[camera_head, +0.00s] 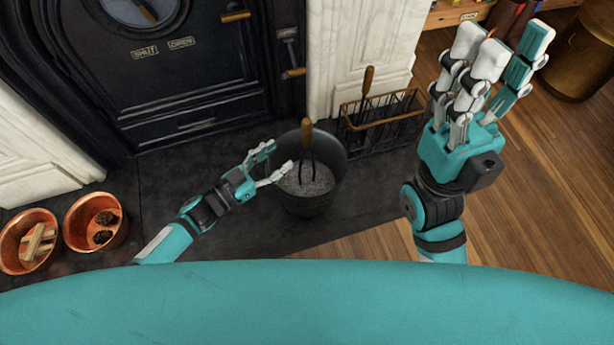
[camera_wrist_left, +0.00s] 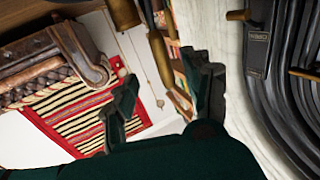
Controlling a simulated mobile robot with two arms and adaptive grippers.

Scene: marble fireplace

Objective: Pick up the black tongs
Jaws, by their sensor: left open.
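The black tongs (camera_head: 307,166) have a wooden handle (camera_head: 306,130) and stand upright with their lower ends in a dark bucket (camera_head: 309,203) of grey ash. My left gripper (camera_head: 274,163) is open and empty, just left of the tongs, with its fingers at the bucket's left rim. In the left wrist view, its dark fingers (camera_wrist_left: 165,95) are apart with nothing between them. A wooden handle (camera_wrist_left: 159,56) shows beyond them there; I cannot tell which tool it belongs to. My right gripper (camera_head: 502,58) is raised at the right, open and empty, far from the tongs.
A black wire rack (camera_head: 383,125) holding another wooden-handled tool (camera_head: 368,80) stands right of the bucket. Two copper pots (camera_head: 68,228) sit at the left. The black stove (camera_head: 190,100) is behind. A brass container (camera_head: 580,55) stands far right. Wooden floor (camera_head: 540,200) at right is clear.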

